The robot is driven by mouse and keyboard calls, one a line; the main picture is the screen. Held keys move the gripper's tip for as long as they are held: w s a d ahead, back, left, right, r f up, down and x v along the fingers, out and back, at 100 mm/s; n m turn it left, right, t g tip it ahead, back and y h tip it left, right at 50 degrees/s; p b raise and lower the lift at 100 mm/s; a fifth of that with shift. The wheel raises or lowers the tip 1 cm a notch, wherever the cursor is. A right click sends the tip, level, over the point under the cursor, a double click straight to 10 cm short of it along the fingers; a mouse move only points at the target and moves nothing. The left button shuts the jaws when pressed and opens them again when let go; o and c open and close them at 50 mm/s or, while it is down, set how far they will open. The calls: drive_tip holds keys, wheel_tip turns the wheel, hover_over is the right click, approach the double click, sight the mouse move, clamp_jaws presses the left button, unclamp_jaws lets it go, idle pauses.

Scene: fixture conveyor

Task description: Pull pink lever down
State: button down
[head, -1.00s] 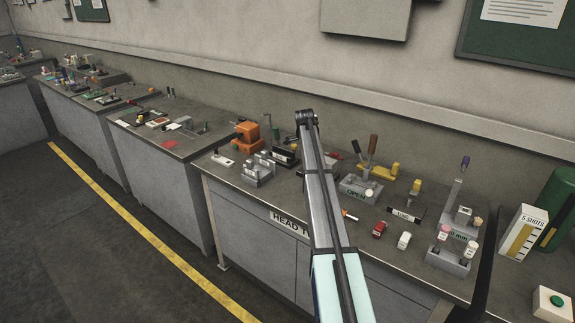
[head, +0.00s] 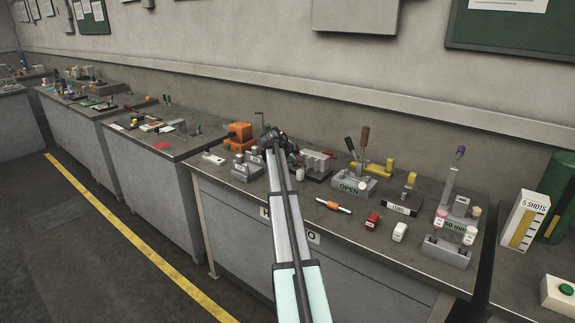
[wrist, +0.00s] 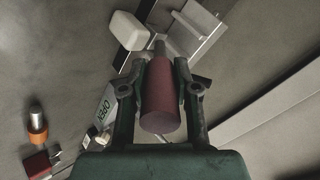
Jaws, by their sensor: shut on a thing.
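In the wrist view my gripper (wrist: 161,90) is shut on the dark pink cylindrical handle of the pink lever (wrist: 160,108). A short grey rod shows at the far end of the handle, between the fingertips. In the head view my arm's end is over the bench, left of the fixture marked OPEN (head: 351,188). My arm hides the handle and fingers there. The lever's base is not clear in either view.
An orange machine block (head: 238,134) and a grey fixture with posts (head: 246,168) stand left of my arm. An orange-banded rod (head: 333,206), a red block (head: 373,220) and a white block (head: 399,232) lie toward the front edge. A white rounded block (wrist: 126,29) shows beyond the gripper.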

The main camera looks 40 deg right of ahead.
idle(0.3)
drive_tip(key=c, duration=0.8)
unclamp_jaws()
drive_tip(key=shift+c, duration=0.2)
drive_tip(key=v, duration=1.2)
drive_tip(key=shift+s+f, duration=0.1)
